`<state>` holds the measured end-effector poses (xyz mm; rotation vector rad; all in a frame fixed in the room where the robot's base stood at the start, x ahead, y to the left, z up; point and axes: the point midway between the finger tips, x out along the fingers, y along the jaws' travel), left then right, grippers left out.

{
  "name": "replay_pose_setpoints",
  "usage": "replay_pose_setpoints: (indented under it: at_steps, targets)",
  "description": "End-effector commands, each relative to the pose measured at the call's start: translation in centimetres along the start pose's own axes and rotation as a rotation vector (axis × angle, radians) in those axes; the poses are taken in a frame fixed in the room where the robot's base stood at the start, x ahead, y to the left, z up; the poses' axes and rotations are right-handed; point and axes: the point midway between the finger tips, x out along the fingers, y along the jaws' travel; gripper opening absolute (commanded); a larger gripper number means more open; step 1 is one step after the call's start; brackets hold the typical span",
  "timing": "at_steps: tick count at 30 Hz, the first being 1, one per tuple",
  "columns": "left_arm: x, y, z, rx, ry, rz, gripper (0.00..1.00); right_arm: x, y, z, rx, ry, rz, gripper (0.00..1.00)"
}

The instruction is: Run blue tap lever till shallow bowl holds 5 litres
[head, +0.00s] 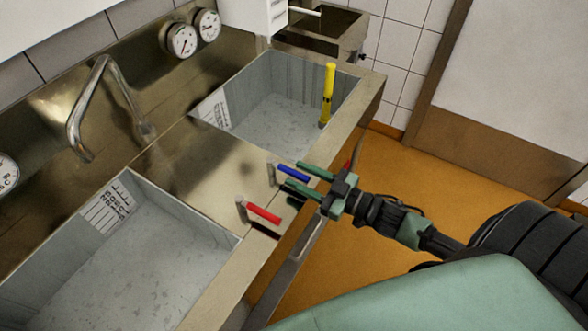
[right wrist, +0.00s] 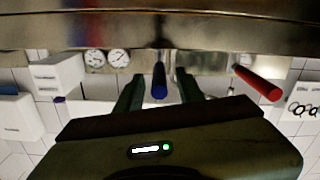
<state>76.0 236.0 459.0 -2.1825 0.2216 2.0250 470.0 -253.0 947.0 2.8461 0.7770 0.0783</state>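The blue tap lever (head: 293,172) sticks out from a post on the front ledge of the metal sink unit. My right gripper (head: 294,176) is open, with one finger on each side of this lever. In the right wrist view the blue lever (right wrist: 159,82) lies between the two fingers with gaps on both sides. A left basin (head: 150,265) and a right basin (head: 285,90) each carry a printed scale on a wall. I cannot tell which is the shallow bowl or how much water either holds. The steel spout (head: 104,95) hangs nearby; no stream shows. My left gripper is out of view.
A red lever (head: 263,213) sits close to the blue one, nearer the left basin. A yellow upright stick (head: 328,92) stands in the right basin. Round dials (head: 182,40) are on the back panel. The orange floor (head: 420,200) is clear.

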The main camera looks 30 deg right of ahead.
Motion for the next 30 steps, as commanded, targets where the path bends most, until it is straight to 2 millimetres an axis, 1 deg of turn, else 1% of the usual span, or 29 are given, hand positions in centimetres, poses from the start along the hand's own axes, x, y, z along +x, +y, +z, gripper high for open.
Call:
replay_pose_setpoints:
  at_steps: [1,3,6,9,14,15,17,18,19,30]
  targets:
    - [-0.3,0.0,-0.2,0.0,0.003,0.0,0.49,0.8,0.1,-0.2,0.001,0.003,0.002,0.38]
    - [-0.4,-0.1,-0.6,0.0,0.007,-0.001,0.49,1.4,0.1,-0.1,0.002,0.001,0.002,0.38]
    - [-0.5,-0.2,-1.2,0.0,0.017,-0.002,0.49,2.0,0.1,0.0,0.001,-0.001,0.001,0.38]
    - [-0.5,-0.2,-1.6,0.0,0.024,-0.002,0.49,2.2,0.0,0.1,0.001,-0.001,0.001,0.38]
    - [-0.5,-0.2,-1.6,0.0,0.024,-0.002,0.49,2.2,0.0,0.1,0.001,-0.002,0.001,0.38]
    - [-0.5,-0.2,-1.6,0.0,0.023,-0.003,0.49,2.2,0.0,0.1,0.001,-0.002,0.001,0.35]
    - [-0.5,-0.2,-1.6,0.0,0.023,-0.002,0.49,2.2,0.0,0.1,0.001,-0.002,0.001,0.18]
    - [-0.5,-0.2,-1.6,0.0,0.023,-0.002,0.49,2.2,0.0,0.1,0.001,-0.002,0.001,0.07]
    - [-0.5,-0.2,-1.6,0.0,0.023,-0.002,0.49,2.2,0.0,0.1,0.001,-0.002,0.001,0.0]
    - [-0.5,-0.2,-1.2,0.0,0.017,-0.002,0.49,2.1,0.0,0.1,0.001,-0.001,0.001,0.0]
